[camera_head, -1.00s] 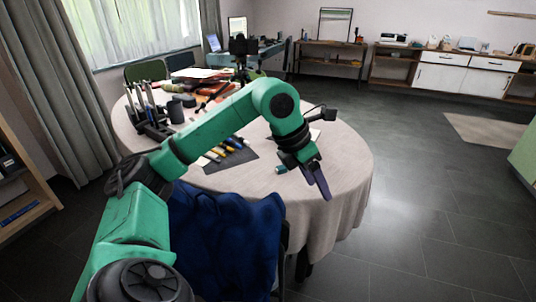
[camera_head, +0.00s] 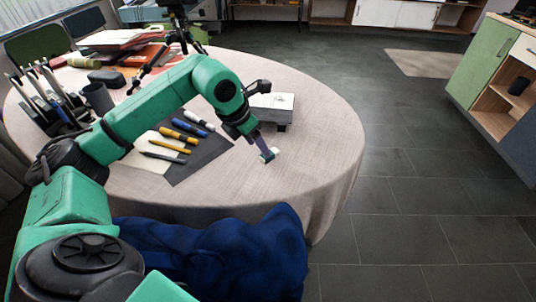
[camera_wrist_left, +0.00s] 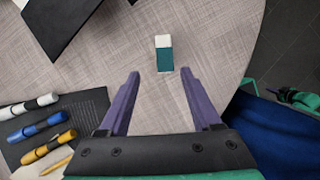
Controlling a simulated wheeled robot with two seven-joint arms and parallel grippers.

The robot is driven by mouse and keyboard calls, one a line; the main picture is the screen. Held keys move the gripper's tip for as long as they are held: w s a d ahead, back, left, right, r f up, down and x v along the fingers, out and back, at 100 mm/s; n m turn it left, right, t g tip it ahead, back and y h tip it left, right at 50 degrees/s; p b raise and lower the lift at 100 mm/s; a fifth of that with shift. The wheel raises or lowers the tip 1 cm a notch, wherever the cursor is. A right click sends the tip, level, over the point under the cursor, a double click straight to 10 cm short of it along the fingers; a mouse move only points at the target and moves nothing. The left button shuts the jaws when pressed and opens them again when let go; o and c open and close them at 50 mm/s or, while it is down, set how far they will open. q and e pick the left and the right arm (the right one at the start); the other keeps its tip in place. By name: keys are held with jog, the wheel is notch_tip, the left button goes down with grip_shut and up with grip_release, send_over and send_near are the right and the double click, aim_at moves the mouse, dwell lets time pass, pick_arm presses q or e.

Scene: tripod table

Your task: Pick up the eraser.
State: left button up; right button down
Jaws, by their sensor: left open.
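The eraser (camera_wrist_left: 164,54) is a small block, teal with a white end. In the left wrist view it lies on the pale tablecloth just beyond and between my left fingertips. My left gripper (camera_wrist_left: 160,74) is open, with its two purple fingers apart and nothing between them. In the head view the left gripper (camera_head: 266,152) is low over the table, and the eraser (camera_head: 273,154) shows at its fingertips, partly hidden.
Several pens and markers (camera_head: 184,133) lie on a dark mat (camera_head: 205,158) to the left. A book or box (camera_head: 273,103) stands behind the gripper. A pen holder (camera_head: 50,112) and cup (camera_head: 97,98) stand far left. A blue-covered chair (camera_head: 230,255) is at the front edge.

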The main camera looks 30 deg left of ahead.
pick_arm(q)
jog(key=f, duration=0.1)
jog(key=w+d+f, duration=0.1)
jog(key=f, duration=0.1)
jog(key=shift+w+d+f, duration=0.3)
jog(key=shift+d+f, duration=0.05)
jog(key=shift+f, duration=0.05)
jog(key=shift+w+a+f, duration=0.1)
jog(key=shift+f, duration=0.05)
grip_shut()
pick_arm(e)
jog(key=shift+w+a+r, duration=0.1)
jog(key=shift+a, duration=0.45)
